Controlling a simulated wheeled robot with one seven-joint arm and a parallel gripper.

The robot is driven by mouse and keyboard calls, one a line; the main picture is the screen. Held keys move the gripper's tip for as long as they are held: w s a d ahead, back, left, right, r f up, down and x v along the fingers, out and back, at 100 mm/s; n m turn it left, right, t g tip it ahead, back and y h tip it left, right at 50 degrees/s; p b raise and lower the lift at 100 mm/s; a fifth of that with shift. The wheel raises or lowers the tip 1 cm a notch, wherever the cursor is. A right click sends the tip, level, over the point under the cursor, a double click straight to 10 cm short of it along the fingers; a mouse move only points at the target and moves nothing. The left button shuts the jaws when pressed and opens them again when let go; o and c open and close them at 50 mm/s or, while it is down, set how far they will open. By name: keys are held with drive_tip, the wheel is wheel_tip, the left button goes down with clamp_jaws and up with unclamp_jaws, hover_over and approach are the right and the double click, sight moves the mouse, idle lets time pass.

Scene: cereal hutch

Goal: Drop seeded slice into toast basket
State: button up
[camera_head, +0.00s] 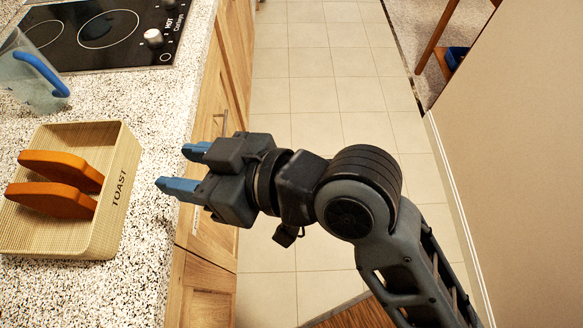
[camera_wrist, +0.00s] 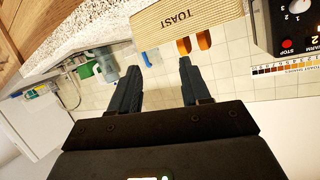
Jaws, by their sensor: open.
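The toast basket (camera_head: 118,190), a pale woven box marked TOAST, sits on the speckled counter at the left of the head view. Two orange-brown slices stand in it side by side, a rear one (camera_head: 62,168) and a front one (camera_head: 50,199); I cannot make out seeds on either.
A clear jug with a blue handle (camera_head: 42,72) stands behind the basket, near a black cooktop (camera_head: 95,30). A toaster with a dial and STOP button (camera_wrist: 285,30) is at the wrist view's top right. Tiled floor (camera_head: 330,75) lies open between the cabinets and the wall.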

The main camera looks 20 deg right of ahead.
drive_tip(key=s+d+f+m+t+h, duration=0.35)
drive_tip(key=s+d+f+m, duration=0.2)
drive_tip(key=d, duration=0.35)
drive_tip(key=s+d+r+m+t+h, duration=0.2)
drive_tip(key=s+d+h, duration=0.5)
drive_tip(key=s+d, duration=0.8)
drive_tip(key=s, duration=0.3)
drive_tip(key=shift+s+d, duration=0.2)
drive_tip(key=shift+s, duration=0.1)
idle(0.8)
